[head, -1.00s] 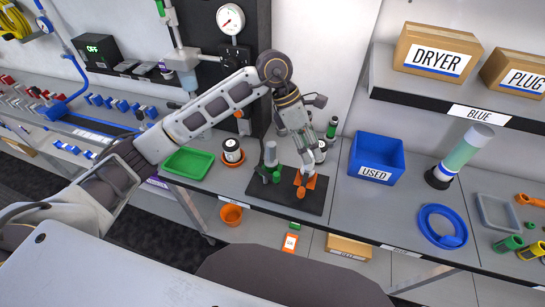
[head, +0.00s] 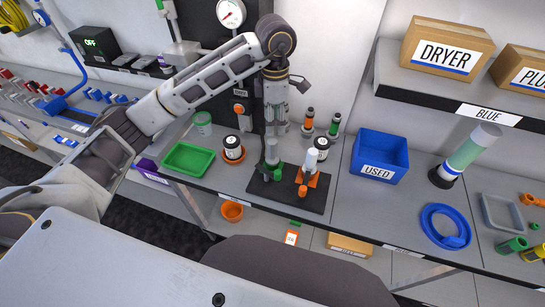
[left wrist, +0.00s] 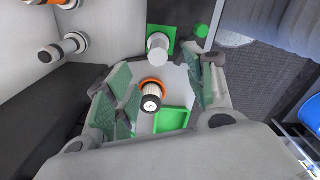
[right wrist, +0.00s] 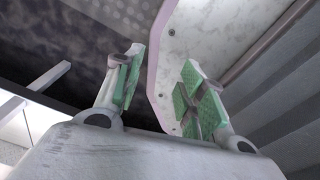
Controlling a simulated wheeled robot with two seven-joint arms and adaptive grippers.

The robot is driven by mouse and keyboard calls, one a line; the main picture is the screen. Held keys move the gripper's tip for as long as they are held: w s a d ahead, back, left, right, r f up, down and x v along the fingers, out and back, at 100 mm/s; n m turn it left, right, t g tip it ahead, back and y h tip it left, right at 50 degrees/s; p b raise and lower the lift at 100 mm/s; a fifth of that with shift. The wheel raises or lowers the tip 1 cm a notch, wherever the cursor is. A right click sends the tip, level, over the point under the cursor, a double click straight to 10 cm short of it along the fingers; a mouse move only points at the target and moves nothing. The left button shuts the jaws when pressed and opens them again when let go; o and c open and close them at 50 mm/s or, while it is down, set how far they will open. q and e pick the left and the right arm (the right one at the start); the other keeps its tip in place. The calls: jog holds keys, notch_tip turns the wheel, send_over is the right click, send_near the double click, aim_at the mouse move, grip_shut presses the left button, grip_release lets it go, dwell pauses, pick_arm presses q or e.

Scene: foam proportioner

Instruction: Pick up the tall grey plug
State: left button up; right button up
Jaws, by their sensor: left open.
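The tall grey plug (head: 271,152) stands upright by a green base on the black board. In the left wrist view the grey plug (left wrist: 158,50) is seen from above, over a green square. My left gripper (head: 276,122) points down just above it in the head view. In the left wrist view my left gripper (left wrist: 165,88) is open and empty, with its fingers spread and the plug toward the upper part of the gap. My right gripper (right wrist: 162,85) shows only in its own wrist view, open with nothing between its fingers.
A white-topped piece on an orange base (head: 310,163) stands right of the plug on the black board (head: 287,197). A green tray (head: 188,159) and a jar with an orange ring (head: 233,150) are left. The blue USED bin (head: 379,158) is right.

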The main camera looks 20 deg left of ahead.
aim_at(274, 142)
pick_arm(q)
jog(key=shift+f, duration=0.65)
notch_tip(274, 142, down, 6)
jog(key=shift+r+p, duration=0.1)
jog(key=shift+p, duration=0.3)
jog(key=shift+f, duration=0.65)
pick_arm(e)
jog(key=shift+s+a+r, duration=0.1)
jog(key=shift+a+r, duration=0.2)
jog(key=shift+r, duration=0.2)
jog(key=shift+d, duration=0.2)
pick_arm(q)
jog(key=shift+f, duration=0.15)
jog(key=shift+w+f+p, duration=0.1)
jog(key=shift+f+p, duration=0.25)
jog(key=shift+f, duration=0.2)
jog(key=shift+w+f+p, duration=0.15)
jog(key=shift+f+p, duration=0.3)
jog(key=shift+f, duration=1.45)
pick_arm(e)
jog(key=shift+d+r, duration=0.3)
jog(key=shift+r, duration=0.45)
